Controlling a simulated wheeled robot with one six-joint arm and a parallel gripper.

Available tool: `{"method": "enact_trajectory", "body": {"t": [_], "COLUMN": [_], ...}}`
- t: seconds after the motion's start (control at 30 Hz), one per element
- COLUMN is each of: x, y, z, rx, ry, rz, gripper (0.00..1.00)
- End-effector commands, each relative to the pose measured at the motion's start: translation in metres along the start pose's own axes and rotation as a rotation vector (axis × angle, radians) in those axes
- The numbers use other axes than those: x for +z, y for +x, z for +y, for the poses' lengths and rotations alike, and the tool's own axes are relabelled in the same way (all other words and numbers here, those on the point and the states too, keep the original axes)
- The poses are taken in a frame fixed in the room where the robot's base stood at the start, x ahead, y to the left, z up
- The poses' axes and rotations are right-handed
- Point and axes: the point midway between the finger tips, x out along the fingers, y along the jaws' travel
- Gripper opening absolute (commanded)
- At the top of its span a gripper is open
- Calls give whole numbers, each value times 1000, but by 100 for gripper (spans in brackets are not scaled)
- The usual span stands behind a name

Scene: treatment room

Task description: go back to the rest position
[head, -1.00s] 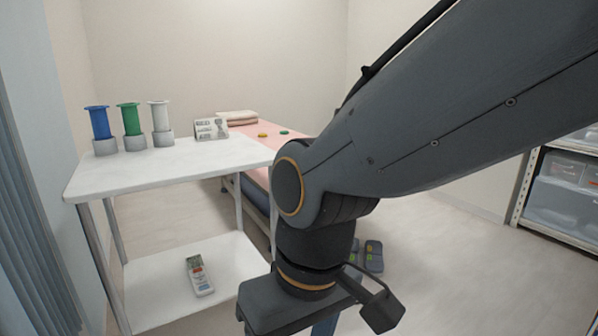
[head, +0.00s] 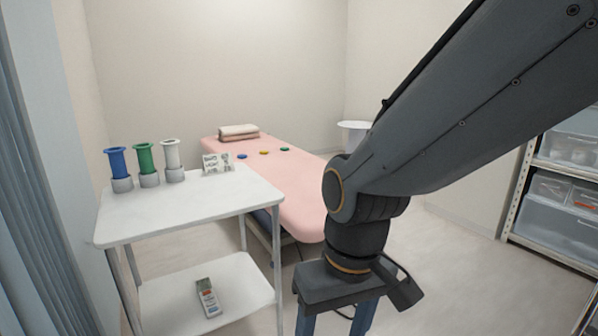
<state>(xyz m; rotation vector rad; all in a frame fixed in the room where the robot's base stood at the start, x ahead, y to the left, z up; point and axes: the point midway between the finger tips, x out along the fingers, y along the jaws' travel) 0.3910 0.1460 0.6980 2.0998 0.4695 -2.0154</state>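My gripper (head: 334,320) hangs at the bottom of the head view, to the right of the white cart (head: 190,215). Its two blue-grey fingers stand apart and point down, so it is open. I see nothing held between them, but the fingertips are cut off by the lower picture edge. My arm reaches in from the upper right and hides part of the room behind it.
The cart holds blue (head: 118,163), green (head: 146,160) and white (head: 172,156) spools and a printed box (head: 217,163). A remote-like device (head: 208,298) lies on its lower shelf. A pink bed (head: 290,185) stands behind. Shelving (head: 515,190) is right; floor between is clear.

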Motion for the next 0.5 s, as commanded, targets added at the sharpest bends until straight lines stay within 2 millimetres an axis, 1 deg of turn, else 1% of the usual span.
{"method": "enact_trajectory", "body": {"t": [0.03,0.27,0.5], "x": [3,10,22], "y": [-18,-62,-107], "z": [5,30,56], "rx": [6,28,49], "ry": [23,106,190], "rz": [-3,-9,-17], "gripper": [62,62,62]}}
